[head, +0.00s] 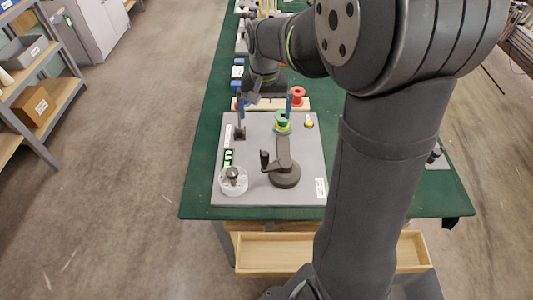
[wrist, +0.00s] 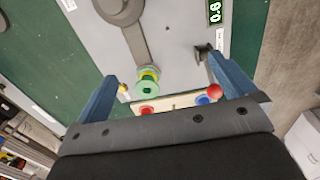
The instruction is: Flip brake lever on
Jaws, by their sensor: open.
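A small dark bracket-like part (head: 239,133), which looks like the brake lever, stands at the left of the grey board (head: 260,190). It also shows in the wrist view (wrist: 202,53), right by the tip of the right-hand blue finger; I cannot tell whether they touch. Its on or off position is too small to read. My gripper (head: 265,106) is open and empty above the far part of the board, blue fingers wide apart. In the wrist view, my gripper (wrist: 161,66) has a green spool (wrist: 147,82) between its fingers, nearer the left one, not grasped.
A red spool (head: 297,94) stands on a strip behind. The green table (head: 200,180) is clear at left.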

